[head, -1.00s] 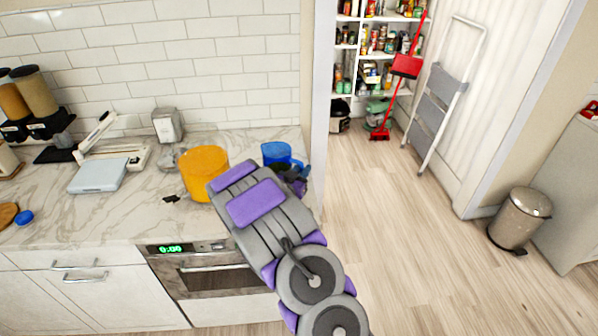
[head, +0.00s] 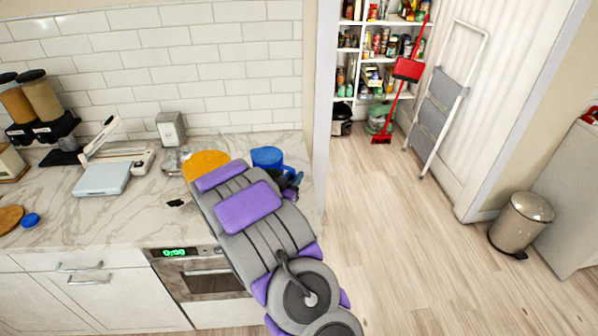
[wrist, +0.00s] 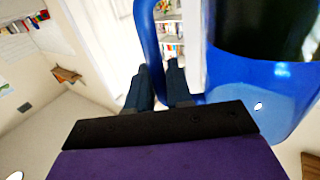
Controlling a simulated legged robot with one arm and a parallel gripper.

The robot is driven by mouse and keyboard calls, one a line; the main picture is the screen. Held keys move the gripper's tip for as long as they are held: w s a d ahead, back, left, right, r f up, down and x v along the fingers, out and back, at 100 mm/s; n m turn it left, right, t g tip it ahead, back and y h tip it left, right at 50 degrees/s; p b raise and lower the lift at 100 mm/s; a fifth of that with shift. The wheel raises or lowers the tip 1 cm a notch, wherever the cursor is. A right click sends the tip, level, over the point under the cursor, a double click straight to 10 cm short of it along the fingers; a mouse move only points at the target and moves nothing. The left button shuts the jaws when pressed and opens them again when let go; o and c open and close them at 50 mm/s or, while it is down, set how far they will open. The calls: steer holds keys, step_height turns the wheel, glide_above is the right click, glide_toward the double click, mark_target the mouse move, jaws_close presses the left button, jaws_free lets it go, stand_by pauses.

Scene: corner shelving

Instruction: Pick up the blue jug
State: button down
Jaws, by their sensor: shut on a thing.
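The blue jug (head: 267,157) is at the right end of the marble counter in the head view, partly hidden behind my arm. In the wrist view the jug (wrist: 268,90) fills the right side, with its handle on the left and its dark opening at the top. My gripper (wrist: 163,85) is shut on the jug, with its dark fingers at the handle. In the head view my gripper (head: 292,180) shows only in part beside the jug. I cannot tell whether the jug's base touches the counter.
An orange pot (head: 205,162) stands left of the jug, partly behind my arm. A kitchen scale (head: 103,178), a grey box (head: 171,128) and a blue lid (head: 31,220) are farther left on the counter. A wall edge (head: 322,110) is close on the right.

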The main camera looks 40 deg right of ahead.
steer(key=r+p+v, duration=0.1)
steer(key=v, duration=0.8)
steer(key=shift+w+a, duration=0.25)
steer(key=shift+a, duration=0.2)
steer(key=shift+a+r, duration=0.1)
stand_by(0.6)
